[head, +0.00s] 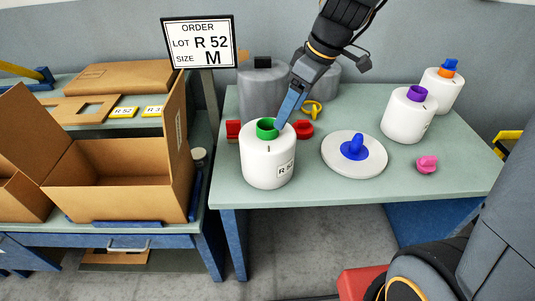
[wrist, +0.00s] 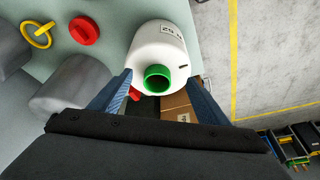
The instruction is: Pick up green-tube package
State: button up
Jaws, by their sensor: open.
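The green-tube package is a white yarn bobbin (head: 268,165) with a green tube (head: 267,128) on top and a label on its side. It stands upright at the left front of the table in the head view. In the wrist view the white bobbin (wrist: 160,40) and its green tube (wrist: 158,78) show between and just beyond my two fingers. My gripper (head: 282,118) is open, with its blue fingers close to the green tube. It also shows open in the wrist view (wrist: 160,85). I cannot tell whether a finger touches the tube.
Grey cylinders (head: 262,92) stand behind the bobbin. A red part (head: 303,129) and a yellow ring (head: 312,108) lie near. A white disc with a blue peg (head: 352,148), purple-tube (head: 408,118) and blue-orange-tube (head: 441,90) bobbins stand right. An open cardboard box (head: 120,190) is left.

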aim_at(270, 120)
jog(key=shift+n+y, duration=0.3)
jog(key=shift+n, duration=0.6)
jog(key=shift+w+a+f+p, duration=0.45)
jog(key=shift+a+f, duration=0.35)
jog(key=shift+f, duration=0.2)
jog(key=shift+w+a+f+p, duration=0.35)
jog(key=shift+w+a+f, duration=0.2)
jog(key=shift+a+f, duration=0.35)
jog(key=shift+w+a+f+p, duration=0.45)
jog(key=shift+a+f, duration=0.25)
jog(key=shift+f, duration=0.35)
jog(key=shift+w+r, duration=0.1)
jog(key=shift+w, duration=0.05)
grip_shut()
